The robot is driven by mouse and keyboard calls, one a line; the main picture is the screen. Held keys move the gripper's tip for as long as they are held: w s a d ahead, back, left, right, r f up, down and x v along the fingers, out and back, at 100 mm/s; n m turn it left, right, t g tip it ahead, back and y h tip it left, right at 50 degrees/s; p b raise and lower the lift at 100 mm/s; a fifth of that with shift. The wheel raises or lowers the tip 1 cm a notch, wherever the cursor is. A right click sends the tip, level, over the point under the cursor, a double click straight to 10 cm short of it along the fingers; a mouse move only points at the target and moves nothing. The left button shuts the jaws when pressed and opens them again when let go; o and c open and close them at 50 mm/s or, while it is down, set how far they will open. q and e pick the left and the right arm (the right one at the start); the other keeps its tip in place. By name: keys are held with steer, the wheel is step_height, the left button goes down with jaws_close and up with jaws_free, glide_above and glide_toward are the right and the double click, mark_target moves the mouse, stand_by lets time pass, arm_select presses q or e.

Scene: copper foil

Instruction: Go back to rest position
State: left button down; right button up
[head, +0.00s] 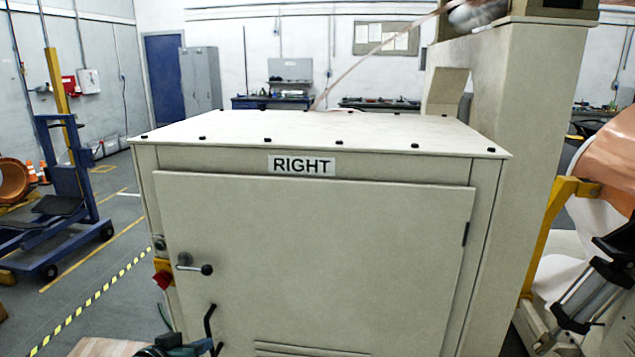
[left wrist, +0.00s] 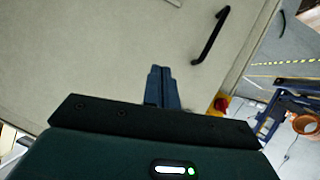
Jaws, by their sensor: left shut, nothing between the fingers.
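My left gripper (head: 180,347) is at the bottom edge of the head view, partly cut off, in front of the cabinet door. In the left wrist view its two fingers (left wrist: 160,84) are together, with nothing between them. A black bar handle (left wrist: 208,35) on the pale door is beyond and to the right of the fingers, apart from them in the picture. My right gripper is not in view.
A beige cabinet (head: 320,245) labelled RIGHT fills the middle. Its door has a lever handle (head: 193,265). A red and yellow switch (head: 163,275) is on its left side. A blue wheeled lift (head: 75,200) stands left, and copper foil (head: 605,160) is at right.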

arm_select(q)
steer(key=s+d+f, duration=0.2)
steer(key=s+f, duration=0.3)
steer(key=s, duration=0.3)
steer(key=s+d+f+m+g, duration=0.1)
steer(key=s+d+f, duration=0.2)
steer(key=s+f, duration=0.2)
steer(key=s+d+f+m+y, duration=0.1)
steer(key=s+d+f, duration=0.2)
steer(key=s, duration=0.8)
step_height(320, 180, down, 2)
steer(key=shift+s+f, duration=0.2)
steer(key=shift+f, duration=0.05)
steer(key=shift+d, duration=0.1)
steer(key=c, duration=2.2)
jaws_free()
